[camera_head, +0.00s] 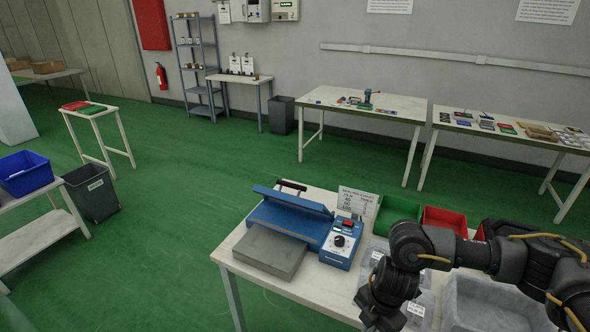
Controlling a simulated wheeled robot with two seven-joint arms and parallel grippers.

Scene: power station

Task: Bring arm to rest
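My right arm (430,245) reaches in from the right over the near table (232,262). It is black with yellow cables, bent at the joint, and its end points down. My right gripper (378,312) hangs near the table's front part, to the right of the blue machine (285,218). Its fingers are dark and partly cut by the lower picture edge, so I cannot tell whether they are open or shut. I see nothing clearly held in it. My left arm and gripper are not in view.
The blue machine has a grey plate (268,252) and a control box (342,243). A green bin (397,212), a red bin (445,219) and a grey bin (490,305) stand around my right arm. The green floor (170,200) to the left is open.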

